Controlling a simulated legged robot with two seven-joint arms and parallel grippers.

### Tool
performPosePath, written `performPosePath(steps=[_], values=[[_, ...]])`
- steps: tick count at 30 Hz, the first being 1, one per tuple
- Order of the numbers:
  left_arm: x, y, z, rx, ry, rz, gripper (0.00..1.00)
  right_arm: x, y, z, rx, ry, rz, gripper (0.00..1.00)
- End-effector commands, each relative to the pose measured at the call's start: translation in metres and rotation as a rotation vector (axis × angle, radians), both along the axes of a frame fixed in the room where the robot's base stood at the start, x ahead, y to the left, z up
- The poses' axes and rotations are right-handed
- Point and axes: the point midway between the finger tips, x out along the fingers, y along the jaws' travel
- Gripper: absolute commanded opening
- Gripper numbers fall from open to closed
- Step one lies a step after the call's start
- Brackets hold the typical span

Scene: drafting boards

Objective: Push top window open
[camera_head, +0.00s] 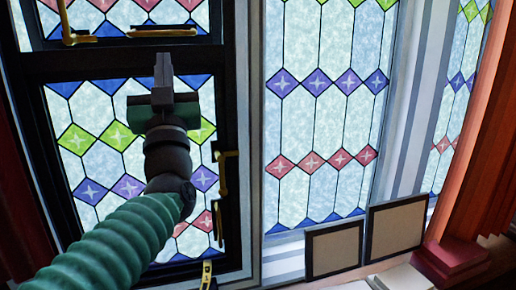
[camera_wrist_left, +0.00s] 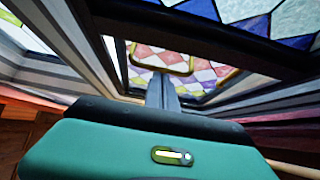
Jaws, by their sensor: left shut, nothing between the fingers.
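The top window (camera_head: 110,16) shows at the upper left of the head view, cut by the picture's edge; it has leaded glass with blue and red diamonds in a dark frame. Brass handles (camera_head: 162,31) lie along its lower edge. My left gripper (camera_head: 162,68) is shut and empty, pointing up in front of the dark rail below this window. In the left wrist view its fingers (camera_wrist_left: 162,94) point toward a brass bar (camera_wrist_left: 163,65) near a dark frame bar (camera_wrist_left: 200,32). I cannot tell whether they touch it. My right gripper is not in view.
A lower window (camera_head: 95,150) with green and purple diamonds stands behind my left arm, with a brass latch (camera_head: 222,190) at its right side. A tall fixed window (camera_head: 320,120) is to the right. Two framed panels (camera_head: 335,248) and red books (camera_head: 455,255) sit at lower right.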

Motion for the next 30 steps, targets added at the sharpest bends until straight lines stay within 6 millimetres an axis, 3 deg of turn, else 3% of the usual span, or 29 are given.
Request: performPosePath(steps=[24,30], values=[[0.046,0.014,0.007,0.001,-0.001,0.001,0.00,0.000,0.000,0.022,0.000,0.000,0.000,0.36],[0.050,0.015,0.006,0.001,-0.002,0.001,0.00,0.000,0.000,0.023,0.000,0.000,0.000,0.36]])
